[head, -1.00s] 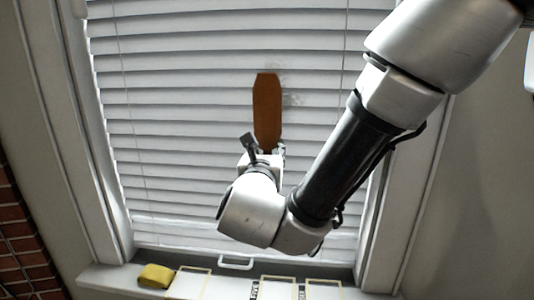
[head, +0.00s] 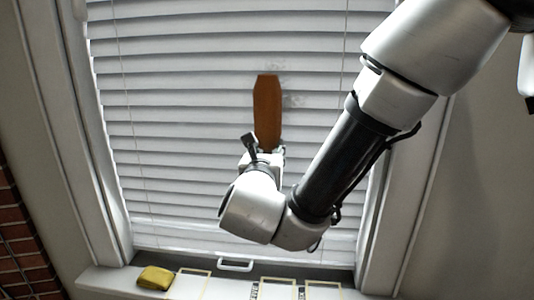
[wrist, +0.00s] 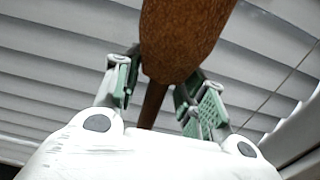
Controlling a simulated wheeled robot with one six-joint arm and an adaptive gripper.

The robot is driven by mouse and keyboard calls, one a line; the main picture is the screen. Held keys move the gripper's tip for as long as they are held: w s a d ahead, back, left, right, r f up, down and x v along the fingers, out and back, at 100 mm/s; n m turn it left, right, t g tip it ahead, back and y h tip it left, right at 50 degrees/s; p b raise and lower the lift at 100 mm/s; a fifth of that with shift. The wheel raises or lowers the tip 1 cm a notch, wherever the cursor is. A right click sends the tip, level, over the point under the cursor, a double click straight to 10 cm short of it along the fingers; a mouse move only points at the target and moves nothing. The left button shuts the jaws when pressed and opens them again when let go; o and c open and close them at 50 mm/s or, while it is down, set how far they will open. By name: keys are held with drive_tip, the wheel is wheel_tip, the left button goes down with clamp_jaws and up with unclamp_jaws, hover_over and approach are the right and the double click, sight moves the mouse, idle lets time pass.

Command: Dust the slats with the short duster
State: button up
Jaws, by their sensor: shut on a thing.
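The short duster (head: 267,112) has a flat brown head that stands upright in front of the white slats (head: 190,130). Grey dust smudges (head: 294,100) show on the slats just right of the duster head. My gripper (head: 264,156) is below the duster head and shut on its handle. In the wrist view, the duster's brown head (wrist: 182,35) and thin handle (wrist: 152,100) show between the green-padded fingers of my gripper (wrist: 160,95). Whether the head touches the slats cannot be told.
A yellow sponge (head: 155,278) lies on the sill (head: 100,283) at lower left. Yellow-framed areas (head: 278,287) and a white handle (head: 236,265) are at the sill. The window frame (head: 400,180) bounds the blind on the right. Blind cords hang at both sides.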

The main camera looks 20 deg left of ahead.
drive_tip(key=shift+w+a, duration=0.1)
drive_tip(key=shift+w, duration=0.6)
